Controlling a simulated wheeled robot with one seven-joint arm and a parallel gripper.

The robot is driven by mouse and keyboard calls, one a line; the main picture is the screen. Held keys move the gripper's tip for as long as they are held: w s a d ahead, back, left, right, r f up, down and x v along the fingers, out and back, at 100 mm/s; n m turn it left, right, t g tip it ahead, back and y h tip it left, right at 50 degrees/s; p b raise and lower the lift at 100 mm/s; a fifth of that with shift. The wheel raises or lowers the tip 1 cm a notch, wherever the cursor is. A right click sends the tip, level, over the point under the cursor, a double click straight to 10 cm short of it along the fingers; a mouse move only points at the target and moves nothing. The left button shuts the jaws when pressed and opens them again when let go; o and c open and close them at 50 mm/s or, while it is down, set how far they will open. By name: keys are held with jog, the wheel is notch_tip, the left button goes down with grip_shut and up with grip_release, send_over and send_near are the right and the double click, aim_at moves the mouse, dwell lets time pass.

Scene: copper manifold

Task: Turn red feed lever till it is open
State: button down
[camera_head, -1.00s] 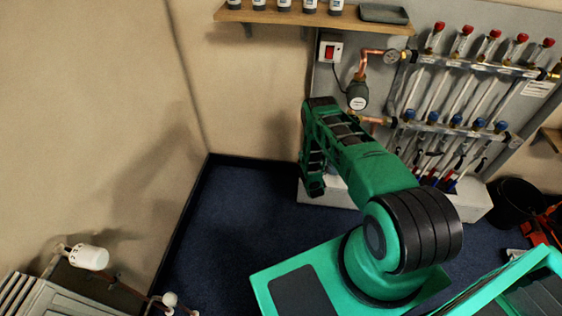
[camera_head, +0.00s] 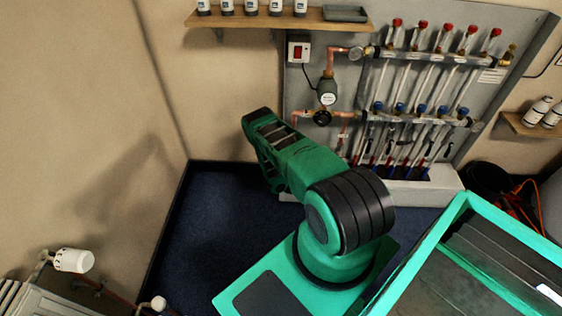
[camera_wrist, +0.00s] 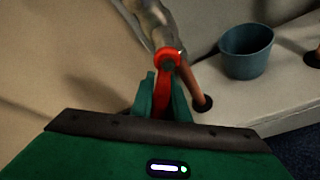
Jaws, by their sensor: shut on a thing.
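The red feed lever (camera_wrist: 165,62) is in the upper middle of the wrist view. Its round hub sits on a grey metal valve body (camera_wrist: 150,18), and its handle points down the picture between my fingers. My gripper (camera_wrist: 162,98) is shut on this handle, one green finger on each side. The handle's end is hidden by the gripper. A copper pipe (camera_wrist: 192,85) runs down to the right from the valve, at an angle to the handle. In the head view my arm hides the gripper and I cannot make out the lever.
A blue-grey cup (camera_wrist: 246,52) stands right of the pipe on a pale ledge (camera_wrist: 275,98). In the head view the manifold board (camera_head: 535,35) carries several red- and blue-capped valves. A wooden shelf (camera_head: 250,20) with bottles is above. Blue floor (camera_head: 215,225) is clear on the left.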

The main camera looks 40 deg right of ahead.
jog(key=shift+a+f, duration=0.1)
jog(key=shift+a, duration=0.05)
jog(key=c, duration=1.8)
grip_release()
jog(key=shift+o, duration=0.4)
